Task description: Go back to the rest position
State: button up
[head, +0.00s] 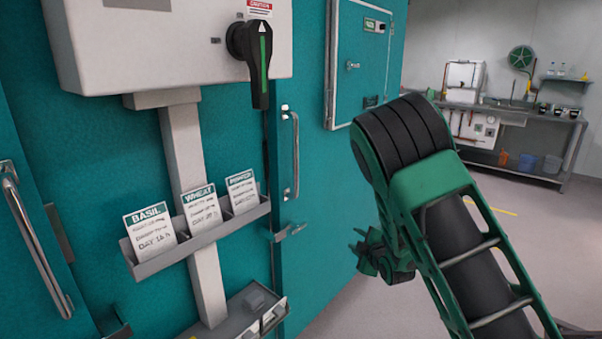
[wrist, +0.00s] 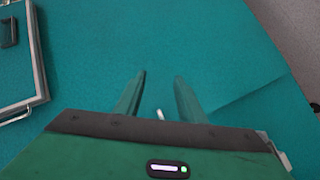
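My gripper (wrist: 160,90) shows in the wrist view with its two green fingers apart and nothing between them. Beyond the fingers is the teal chamber wall; I cannot tell the exact distance to it. In the head view my green and black arm reaches up from the lower right. The gripper's fingertips are not clear in the head view.
A grey box with a black rotary handle (head: 259,62) hangs on the teal wall at upper left. Below it, a card rack (head: 203,240) holds BASIL, WHEAT and a third card. Door handles (head: 291,155) stick out. Open floor lies right, before a workbench (head: 570,150).

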jog(key=s+d+r+m+g+h, duration=0.25)
jog(key=s+d+m, duration=0.35)
jog(key=s+d, duration=0.35)
jog(key=s+d+r+m+g+h, duration=0.1)
jog(key=s+d+r+m+g, duration=0.3)
jog(key=s+d, duration=0.55)
jog(key=s+d+r+m+g, duration=0.1)
jog(key=s+m, duration=0.3)
jog(key=s, duration=0.7)
jog(key=s+d+r+m+g, duration=0.1)
jog(key=s+m+g, duration=0.3)
jog(key=s, duration=0.6)
jog(key=s+d+r+m+g+y, duration=0.1)
jog(key=s+r+m+g, duration=0.1)
jog(key=s, duration=0.9)
jog(key=shift+s+d+r+m, duration=0.25)
jog(key=shift+s+r+m, duration=0.1)
jog(key=shift+r+m, duration=0.6)
jog(key=shift+w+f+g, duration=0.15)
jog(key=shift+f+g, duration=0.05)
jog(key=shift+g, duration=0.05)
jog(key=shift+w+f, duration=0.2)
jog(key=shift+w, duration=0.3)
